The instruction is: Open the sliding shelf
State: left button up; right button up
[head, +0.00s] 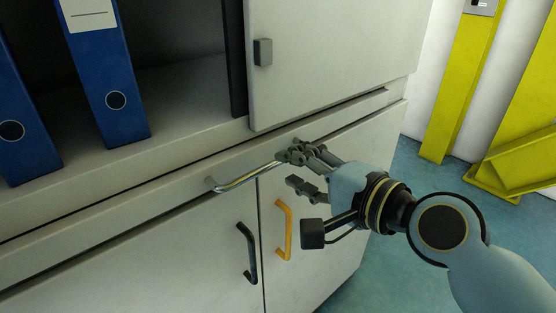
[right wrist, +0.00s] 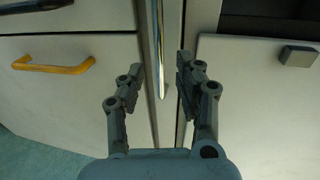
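The sliding shelf (head: 150,203) is a thin pale panel between the upper cabinet and the lower doors. Its silver bar handle (head: 240,180) runs along the front; its far end is hidden behind my right gripper (head: 298,170) in the head view. My right gripper is open at the right part of the handle. In the right wrist view, the handle (right wrist: 160,60) lies between the two spread fingers (right wrist: 157,83), with gaps on both sides. I cannot tell how far out the shelf is. My left gripper is not in view.
Below are cabinet doors with a black handle (head: 247,252) and a yellow handle (head: 283,230). Above is a door with a grey knob (head: 263,52). Blue binders (head: 105,75) stand in the open compartment. Yellow posts (head: 462,85) stand at the right, beyond clear blue floor.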

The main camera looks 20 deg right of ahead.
jog(key=x, duration=0.4)
jog(key=shift+w+a+f, duration=0.1)
jog(key=shift+w+f, duration=0.05)
jog(key=shift+w, duration=0.2)
jog(key=shift+c, duration=0.2)
grip_shut()
